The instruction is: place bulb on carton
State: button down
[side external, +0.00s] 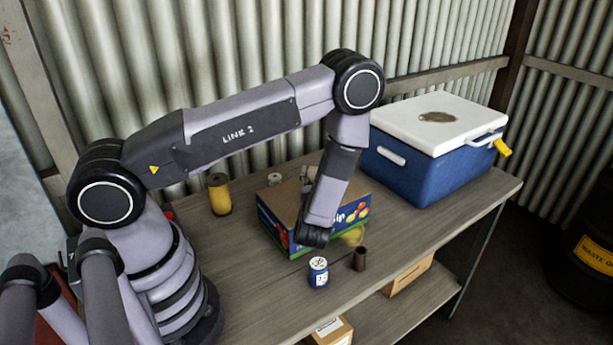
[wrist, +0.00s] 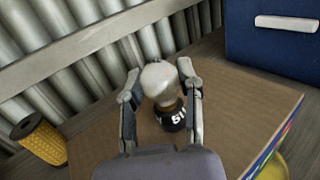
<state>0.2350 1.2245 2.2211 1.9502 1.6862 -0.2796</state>
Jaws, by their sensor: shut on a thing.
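The bulb (wrist: 161,83) has a rounded, pale grey-white globe in the wrist view. A dark part with white lettering shows just below it; I cannot tell whether it belongs to the bulb. My gripper (wrist: 159,74) is shut on the bulb, one finger on each side of the globe. The brown top of the carton (wrist: 240,108) lies beneath. In the side view the carton (side external: 278,207) has blue, printed sides and stands on the bench. I cannot tell whether the bulb touches the carton.
A blue cooler (side external: 415,172) with a white lid stands right of the carton. A blue-and-white can (side external: 318,272) and brown cup (side external: 360,259) stand in front. The bench's right front is clear.

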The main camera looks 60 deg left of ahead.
jog(key=c, duration=0.7)
grip_release()
jog(key=shift+f, duration=0.1)
jog(key=shift+s+d, duration=0.1)
jog(key=shift+d, duration=0.15)
jog(key=v, duration=1.1)
jog(key=s+a+r+n+g+h, duration=0.2)
jog(key=s+a+r+n+g, duration=0.1)
jog(key=s+r+n+g, duration=0.4)
jog(key=s+a+r+n+g+h, duration=0.1)
jog(key=s+a+r+n+g, duration=0.1)
jog(key=a+r+n+g, duration=0.55)
jog(key=s+d+r+n+t+h, duration=0.3)
jog(key=r+h, duration=0.1)
jog(key=s+d+r+n+t+h, duration=0.3)
jog(key=r+n, duration=0.1)
jog(key=r, duration=0.1)
jog(key=s+d+r+n+t+h, duration=0.3)
jog(key=d+r+h, duration=0.1)
jog(key=shift+r+n+t+h, duration=0.2)
jog(key=shift+n+t+h, duration=0.05)
jog(key=shift+n+h, duration=0.1)
